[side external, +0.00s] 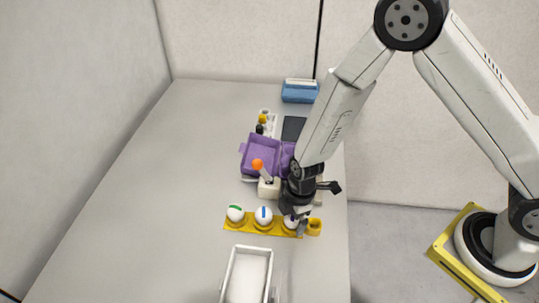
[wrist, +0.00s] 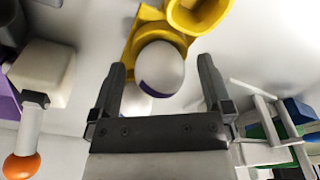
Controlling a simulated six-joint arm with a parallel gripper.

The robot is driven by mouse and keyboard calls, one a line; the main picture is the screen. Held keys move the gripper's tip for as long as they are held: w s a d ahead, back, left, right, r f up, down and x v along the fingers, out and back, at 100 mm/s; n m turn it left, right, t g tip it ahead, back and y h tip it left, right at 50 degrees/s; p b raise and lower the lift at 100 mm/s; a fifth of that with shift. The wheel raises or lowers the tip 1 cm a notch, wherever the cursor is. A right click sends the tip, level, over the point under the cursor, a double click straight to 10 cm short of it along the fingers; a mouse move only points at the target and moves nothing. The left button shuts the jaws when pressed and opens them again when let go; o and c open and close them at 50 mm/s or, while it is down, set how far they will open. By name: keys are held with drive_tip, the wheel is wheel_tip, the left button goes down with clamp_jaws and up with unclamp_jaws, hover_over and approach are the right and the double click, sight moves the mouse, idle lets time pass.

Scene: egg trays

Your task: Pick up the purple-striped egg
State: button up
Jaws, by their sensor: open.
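The purple-striped egg (wrist: 161,68) is white with a purple band and sits in the yellow holder (wrist: 148,14). In the wrist view it lies between the two fingers of my gripper (wrist: 161,66), with a gap on each side. In the side view my gripper (side external: 297,221) is low over the right part of the yellow holder (side external: 236,225), partly hiding this egg (side external: 289,222). My gripper is open and empty. How far the fingertips are above the egg is hard to tell.
A blue-striped egg (side external: 264,216) and a green-striped egg (side external: 235,213) sit to the left in the holder. A purple carton (side external: 262,148) and a white block with an orange-tipped stick (side external: 257,165) stand behind. A white tray (side external: 233,268) is in front. The table's left is clear.

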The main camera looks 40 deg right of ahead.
drive_tip(key=c, duration=0.8)
drive_tip(key=shift+r, duration=0.1)
drive_tip(key=shift+r, duration=4.9)
drive_tip(key=shift+w+d, duration=0.4)
drive_tip(key=shift+w, duration=0.05)
drive_tip(key=w+d, duration=0.3)
drive_tip(key=d, duration=0.1)
drive_tip(key=w+d+f, duration=0.1)
drive_tip(key=w+d, duration=0.2)
drive_tip(key=d, duration=0.1)
drive_tip(key=w+d, duration=0.3)
drive_tip(key=d, duration=0.1)
drive_tip(key=shift+w+d+f, duration=0.15)
drive_tip(key=shift+w+d, duration=0.05)
drive_tip(key=shift+d, duration=0.1)
